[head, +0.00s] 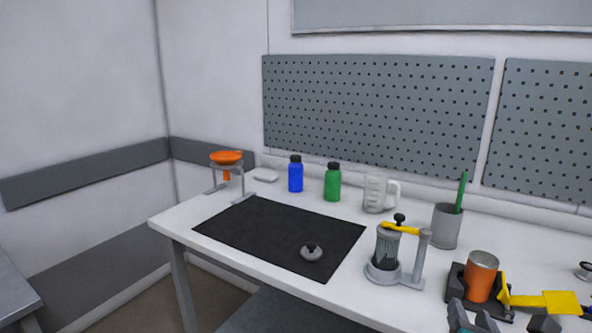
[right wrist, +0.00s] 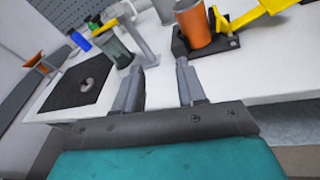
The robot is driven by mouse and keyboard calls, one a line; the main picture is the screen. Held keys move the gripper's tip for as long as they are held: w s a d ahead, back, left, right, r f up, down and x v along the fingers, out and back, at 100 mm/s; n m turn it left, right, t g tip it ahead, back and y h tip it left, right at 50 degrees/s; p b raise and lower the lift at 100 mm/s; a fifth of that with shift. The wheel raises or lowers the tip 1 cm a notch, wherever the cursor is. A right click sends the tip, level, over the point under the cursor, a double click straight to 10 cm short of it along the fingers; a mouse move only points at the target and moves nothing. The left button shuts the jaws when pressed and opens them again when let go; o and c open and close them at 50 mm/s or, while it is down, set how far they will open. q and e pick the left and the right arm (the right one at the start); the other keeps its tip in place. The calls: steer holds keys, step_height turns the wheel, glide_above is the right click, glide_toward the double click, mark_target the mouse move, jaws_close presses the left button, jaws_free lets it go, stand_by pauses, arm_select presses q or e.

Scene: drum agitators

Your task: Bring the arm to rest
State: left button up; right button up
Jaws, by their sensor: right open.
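My right gripper (head: 471,314) is low at the right of the head view, by the table's front edge. In the right wrist view my right gripper (right wrist: 160,67) has its two grey fingers well apart, with nothing between them. It is open and empty, in front of the orange cup (head: 481,276) and its dark stand (head: 455,287). The cup also shows beyond the fingers in the right wrist view (right wrist: 193,25). My left gripper is in neither view.
A drum agitator with a yellow arm (head: 400,229) stands on the white table (head: 330,294). A yellow lever (head: 560,301) is right of the cup. A grey knobbed lid (head: 311,252) lies on the black mat (head: 265,236). Bottles and a jug stand behind.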

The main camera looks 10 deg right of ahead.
steer(key=s+a+f+m+g+y, duration=0.1)
steer(key=s+a+f+m+y, duration=0.1)
steer(key=a+f+m, duration=0.3)
steer(key=s+a+f+m+g+y, duration=0.1)
steer(key=s+a+f+m+y, duration=0.2)
steer(key=f+m, duration=0.8)
steer(key=s+a+f+m+g+y, duration=0.1)
steer(key=s+a+f+m+y, duration=0.2)
steer(key=a+f+m, duration=0.4)
steer(key=shift+a+f+m+y, duration=0.2)
steer(key=shift+f+m+y, duration=0.4)
steer(key=shift+m, duration=0.3)
